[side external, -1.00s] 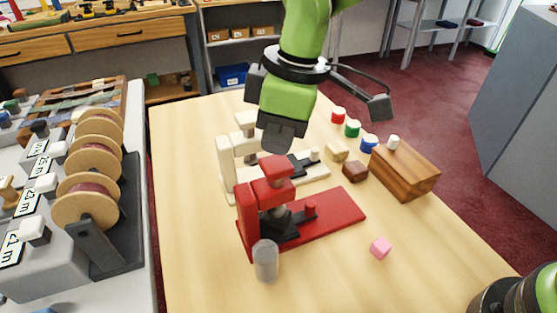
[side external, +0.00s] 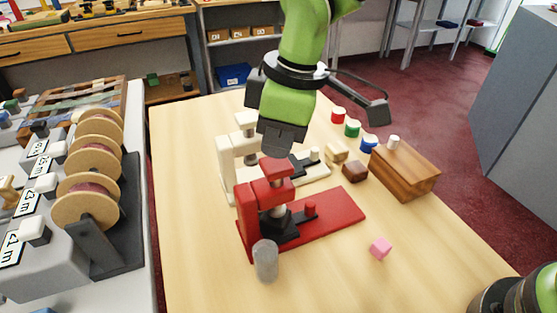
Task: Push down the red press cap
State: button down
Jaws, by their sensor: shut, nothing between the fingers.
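The red press (side external: 246,217) stands on its flat red base (side external: 338,207) on the wooden table. Its red press cap (side external: 277,168) is on top of the press arm, above a dark grey block (side external: 282,231). My gripper (side external: 279,153) is shut and points down right over the cap. Its fingertips hide the back of the cap's top and appear to touch it. The exact contact is hard to see from this side.
A cream press (side external: 226,170) stands just behind. A grey cylinder (side external: 265,262) is in front, a pink cube (side external: 380,248) to the right. A wooden block (side external: 408,172) and several small coloured pieces are at the back right. The front table is clear.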

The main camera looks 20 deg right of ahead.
jog(key=shift+d+x, duration=0.2)
jog(key=shift+x, duration=1)
dwell(0.3)
jog(key=shift+s, duration=0.1)
jog(key=shift+w+a+v, duration=0.1)
jog(key=shift+a+v, duration=0.1)
jog(key=shift+v, duration=1)
jog(key=shift+w+a+v, duration=0.15)
jog(key=shift+a+v, duration=0.05)
jog(key=shift+v, duration=1)
jog(key=shift+w+a+v, duration=0.1)
jog(key=shift+a+v, duration=0.1)
jog(key=shift+v, duration=1)
jog(key=shift+r, duration=0.45)
